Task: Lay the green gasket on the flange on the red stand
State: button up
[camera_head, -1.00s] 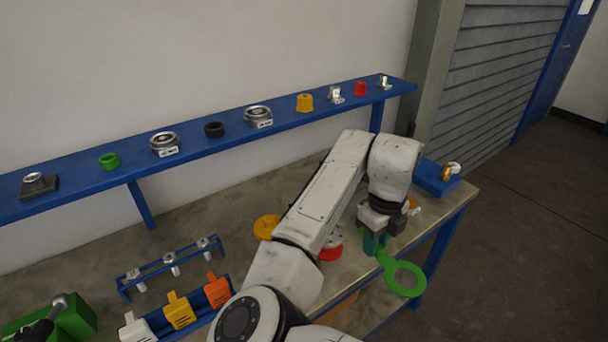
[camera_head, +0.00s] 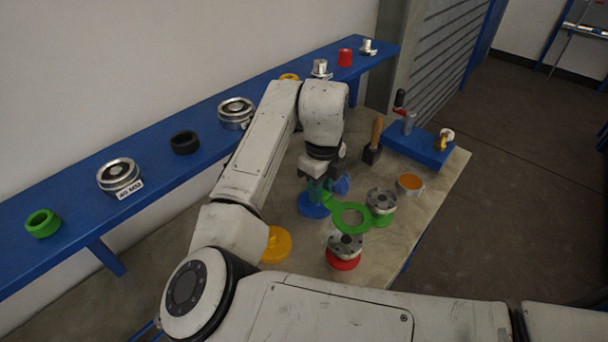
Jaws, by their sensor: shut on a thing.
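My gripper (camera_head: 318,188) is shut on the tab of the green gasket (camera_head: 336,213), a flat ring with a handle. The ring extends to the right of the fingers and looks level. The red stand (camera_head: 342,263) bears a grey metal flange (camera_head: 346,244) with bolt holes. In the picture the ring is just above and beyond this flange, apart from its centre. I cannot tell its height above the bench. The green stand's flange (camera_head: 381,198) is right of the ring, whose edge seems to overlap that green stand in the picture.
A blue stand (camera_head: 312,207) is below my gripper, partly hidden. A yellow stand (camera_head: 277,245) is at left by my arm. An orange-filled cup (camera_head: 410,183), a wooden-handled tool (camera_head: 375,140) and a blue block (camera_head: 418,146) stand to the right. A blue shelf (camera_head: 150,190) runs behind.

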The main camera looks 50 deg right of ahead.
jog(key=shift+w, duration=0.25)
jog(key=shift+f+b, duration=1.5)
jog(key=shift+f, duration=0.7)
jog(key=shift+f, duration=0.15)
jog(key=shift+f+b, duration=0.3)
jog(key=shift+f, duration=0.05)
jog(key=shift+f+b, duration=1.1)
jog(key=shift+f, duration=0.6)
jog(key=o, duration=1)
jog(key=shift+c, duration=0.2)
notch_tip(320, 180, up, 11)
jog(key=shift+f+b, duration=0.1)
jog(key=shift+b, duration=0.5)
